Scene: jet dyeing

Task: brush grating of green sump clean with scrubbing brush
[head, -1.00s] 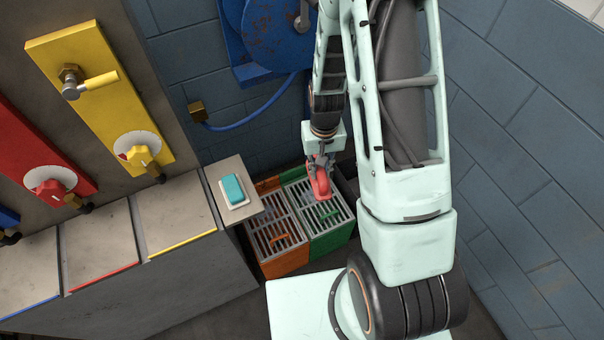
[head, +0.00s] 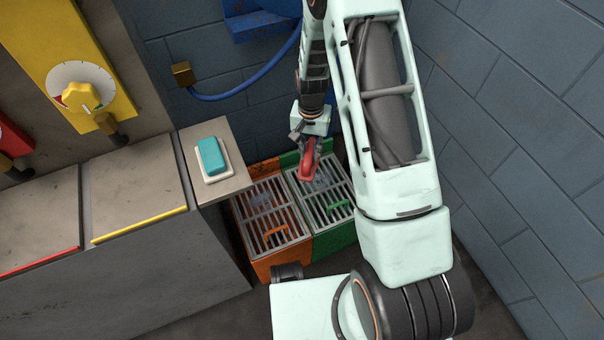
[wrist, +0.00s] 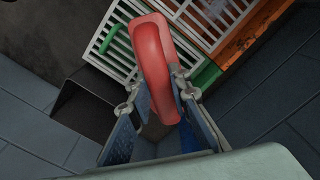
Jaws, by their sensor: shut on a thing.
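My gripper (head: 309,138) is shut on a red scrubbing brush (head: 307,160), which also shows between the fingers in the wrist view (wrist: 156,65). The brush is above the back left part of the green sump's grating. Its bristles are hidden, so I cannot tell whether it touches the bars. The green sump (head: 336,238) has a green rim, and its grey slotted grating (head: 322,207) carries a green handle. Greyish-blue patches that look like lint (head: 318,184) lie on the grating near the brush. The green handle also shows in the wrist view (wrist: 109,38).
An orange sump (head: 281,260) with its own grating adjoins on the left. A teal block (head: 211,154) rests on a white dish on the grey ledge (head: 240,182) beside it. Blue block walls (head: 510,130) close in behind and at the right. A blue hose (head: 245,90) runs behind.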

